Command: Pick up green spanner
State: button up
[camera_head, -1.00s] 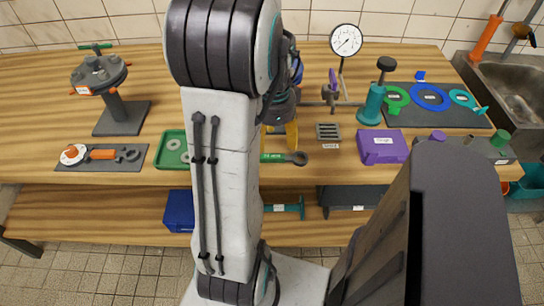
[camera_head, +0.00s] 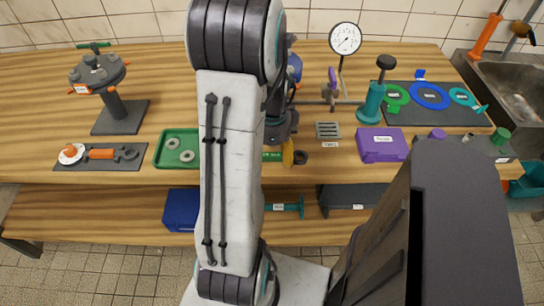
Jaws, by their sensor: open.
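The green spanner (camera_head: 271,155) lies on the wooden workbench just right of my white arm link. A short green stretch of its handle and its dark ring end (camera_head: 300,157) show; my arm hides the rest. My arm hides the other finger, and I cannot tell whether the fingers touch the spanner.
A green tray (camera_head: 160,160) with washers lies left of my arm. A purple box (camera_head: 381,145), a grey grate (camera_head: 328,130), a teal pump-like piece (camera_head: 372,103) and a pressure gauge (camera_head: 345,39) stand to the right.

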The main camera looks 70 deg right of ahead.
jog(key=shift+f, duration=0.3)
jog(key=shift+c, duration=0.2)
grip_shut()
dwell(0.3)
